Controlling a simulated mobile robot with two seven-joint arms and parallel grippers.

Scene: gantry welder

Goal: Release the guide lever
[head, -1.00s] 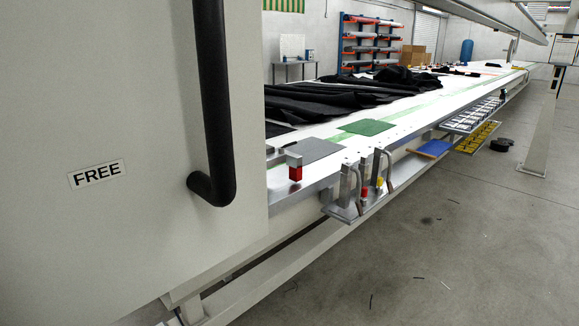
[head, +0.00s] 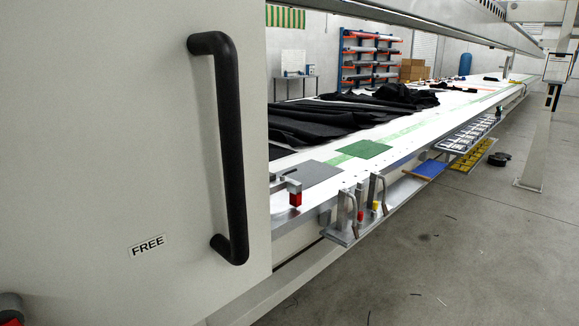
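A pale grey panel (head: 110,130) fills the left of the head view. It carries a small label reading FREE (head: 148,246) and an upright black bar handle (head: 230,150). At the bottom left edge, a red-ended dark part (head: 11,309) is cut off by the frame; I cannot tell whether it is the guide lever. No other part clearly shows as the guide lever. Neither of my grippers is in view.
A long white table (head: 405,143) runs away to the right with black cloth (head: 330,120) on it. A red-tipped clamp (head: 295,197) sits at its near end, and a small shelf of tools (head: 352,225) juts from its side. The grey floor (head: 440,250) at right is mostly clear.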

